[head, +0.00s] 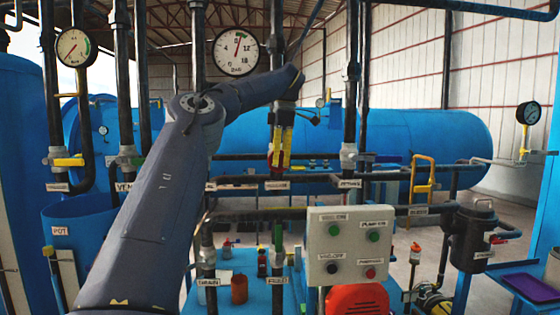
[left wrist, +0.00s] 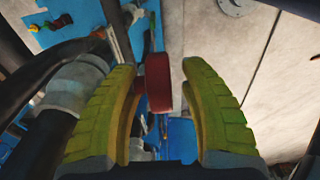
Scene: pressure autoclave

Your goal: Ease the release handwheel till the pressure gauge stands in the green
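My left gripper (head: 278,160) has yellow-green fingers and points down by the pipework in the middle of the head view. In the left wrist view the fingers (left wrist: 158,105) are apart, with a dark red handwheel (left wrist: 158,82) between them, seen nearly edge-on. A small gap shows between the wheel and the right finger; contact on the left side is unclear. In the head view the fingers largely hide the wheel. A large round gauge (head: 235,51) marked BAR has a red needle pointing up, slightly right. My right gripper is not in view.
A smaller gauge (head: 74,47) at the left has a green band. Vertical pipes stand close to my left arm. A control box (head: 348,246) with buttons stands at the lower right of the gripper. A big blue vessel (head: 400,138) lies behind.

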